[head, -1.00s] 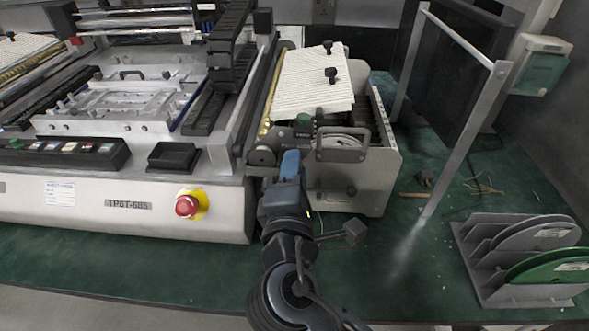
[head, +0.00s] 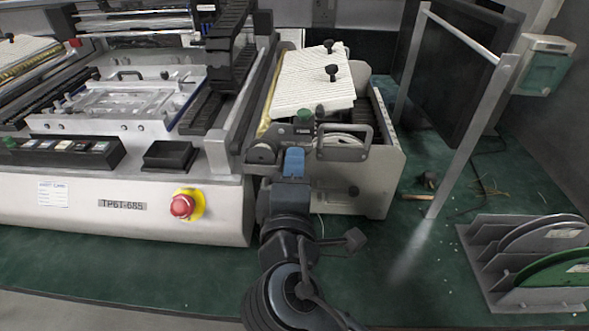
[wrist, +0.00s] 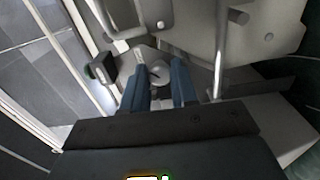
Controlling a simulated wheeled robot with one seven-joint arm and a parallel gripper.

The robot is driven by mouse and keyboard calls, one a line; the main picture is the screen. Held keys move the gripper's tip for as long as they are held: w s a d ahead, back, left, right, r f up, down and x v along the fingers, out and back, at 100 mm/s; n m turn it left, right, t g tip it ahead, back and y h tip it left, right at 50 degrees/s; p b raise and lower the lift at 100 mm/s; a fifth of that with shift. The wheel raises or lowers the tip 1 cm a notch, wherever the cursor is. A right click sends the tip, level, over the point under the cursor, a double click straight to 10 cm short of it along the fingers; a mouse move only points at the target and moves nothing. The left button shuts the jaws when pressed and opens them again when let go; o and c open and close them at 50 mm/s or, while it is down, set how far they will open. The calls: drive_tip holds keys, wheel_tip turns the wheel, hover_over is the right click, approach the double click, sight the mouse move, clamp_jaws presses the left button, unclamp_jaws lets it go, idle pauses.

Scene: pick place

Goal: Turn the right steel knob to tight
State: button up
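A round steel knob (head: 261,154) sits at the front right of the big machine, at the end of a rail. My gripper (head: 293,160) is just right of it in the head view, pointing at the machine front. In the wrist view, my gripper (wrist: 160,75) has its two blue fingers apart with a gap between them. A round grey knob-like part (wrist: 158,72) shows in that gap, beyond the fingertips. I cannot tell whether either finger touches it.
A metal carry handle (head: 343,143) and a grey side panel (head: 350,190) lie just right of my gripper. A red stop button (head: 182,206) is on the machine front. A reel rack (head: 490,270) stands at right.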

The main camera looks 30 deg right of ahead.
drive_tip(key=o, duration=0.4)
drive_tip(key=v, duration=0.7)
drive_tip(key=shift+s+a+b, duration=0.2)
drive_tip(key=shift+s+b, duration=0.1)
drive_tip(key=shift+b, duration=0.1)
